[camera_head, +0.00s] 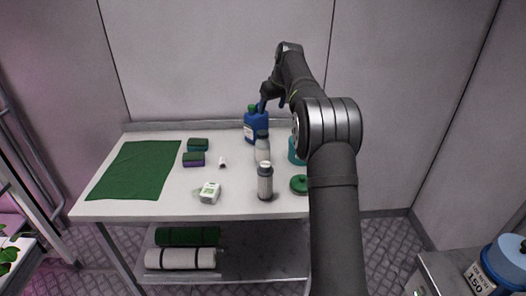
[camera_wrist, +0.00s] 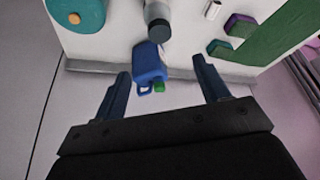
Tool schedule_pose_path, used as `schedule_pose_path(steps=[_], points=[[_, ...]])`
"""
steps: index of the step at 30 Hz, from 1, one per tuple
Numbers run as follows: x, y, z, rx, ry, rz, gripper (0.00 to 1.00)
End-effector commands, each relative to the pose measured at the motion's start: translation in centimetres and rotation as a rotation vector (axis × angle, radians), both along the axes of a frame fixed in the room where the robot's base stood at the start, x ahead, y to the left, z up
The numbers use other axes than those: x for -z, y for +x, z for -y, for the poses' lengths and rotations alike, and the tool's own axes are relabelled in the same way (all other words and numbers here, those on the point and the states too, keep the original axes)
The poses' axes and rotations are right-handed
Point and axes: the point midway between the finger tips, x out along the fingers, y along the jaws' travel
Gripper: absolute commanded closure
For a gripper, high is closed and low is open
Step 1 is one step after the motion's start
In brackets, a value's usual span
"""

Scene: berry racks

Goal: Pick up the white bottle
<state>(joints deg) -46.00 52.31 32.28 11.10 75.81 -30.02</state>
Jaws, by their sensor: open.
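A white-grey bottle (camera_head: 262,152) with a dark cap stands upright on the table, in front of a blue jug (camera_head: 256,127). In the wrist view the bottle (camera_wrist: 156,10) shows only partly at the top edge, its dark cap toward me. My gripper (camera_head: 262,106) is above the table's back edge, by the blue jug's top. In the wrist view my gripper (camera_wrist: 160,72) is open and empty, with the blue jug (camera_wrist: 149,62) showing between its fingers and the white-grey bottle beyond.
A green cloth (camera_head: 137,170) lies at the left. Two sponges (camera_head: 193,159), a small white box (camera_head: 209,192) and a small white item (camera_head: 222,162) lie mid-table. A green lid (camera_head: 299,184) and a teal container (camera_head: 294,151) are at the right, partly behind my arm.

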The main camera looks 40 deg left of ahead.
Motion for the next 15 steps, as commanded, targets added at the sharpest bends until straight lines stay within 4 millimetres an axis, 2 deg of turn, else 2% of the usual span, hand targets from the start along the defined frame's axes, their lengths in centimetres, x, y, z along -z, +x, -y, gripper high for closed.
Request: schedule_pose_path(steps=[15], points=[[9.3,1.0,-3.7,0.0,-0.002,-0.001,0.32]])
